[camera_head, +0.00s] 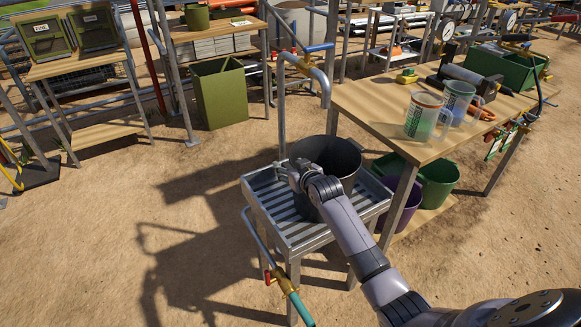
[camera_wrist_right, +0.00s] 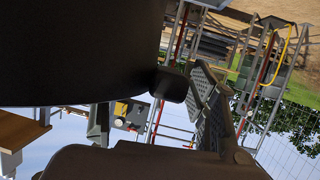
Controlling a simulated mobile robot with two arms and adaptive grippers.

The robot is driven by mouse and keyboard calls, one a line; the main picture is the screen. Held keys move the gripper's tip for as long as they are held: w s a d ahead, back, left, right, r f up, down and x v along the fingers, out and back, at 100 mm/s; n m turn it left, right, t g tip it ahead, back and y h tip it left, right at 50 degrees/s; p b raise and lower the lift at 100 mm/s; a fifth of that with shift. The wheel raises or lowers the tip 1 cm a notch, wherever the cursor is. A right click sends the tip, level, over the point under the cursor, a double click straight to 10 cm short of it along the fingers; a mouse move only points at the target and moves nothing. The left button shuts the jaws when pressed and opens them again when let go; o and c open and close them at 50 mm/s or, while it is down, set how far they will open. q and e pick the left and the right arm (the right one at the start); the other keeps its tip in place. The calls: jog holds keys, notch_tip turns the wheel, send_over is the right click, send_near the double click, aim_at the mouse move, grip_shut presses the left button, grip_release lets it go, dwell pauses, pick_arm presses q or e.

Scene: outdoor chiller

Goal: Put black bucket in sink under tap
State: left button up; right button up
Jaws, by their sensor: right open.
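The black bucket (camera_head: 343,160) stands upright in the metal sink (camera_head: 286,222), which has a ribbed bottom. The tap (camera_head: 318,76) curves over from behind, with its spout above the bucket's right rear side. My right gripper (camera_head: 296,174) is at the bucket's left rim, and its fingers are open. In the right wrist view the bucket (camera_wrist_right: 80,50) is a dark mass at upper left, close beside the open gripper (camera_wrist_right: 192,98). Contact with the rim cannot be told. My left gripper is out of view.
A wooden table (camera_head: 375,104) stands right of the sink, holding two measuring jugs (camera_head: 424,117). Green (camera_head: 440,180) and purple buckets are below it. A valve with a hose (camera_head: 287,284) sticks out at the sink's front.

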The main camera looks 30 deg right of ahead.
jog(key=shift+r, duration=0.2)
jog(key=v, duration=1.2)
jog(key=shift+d, duration=0.1)
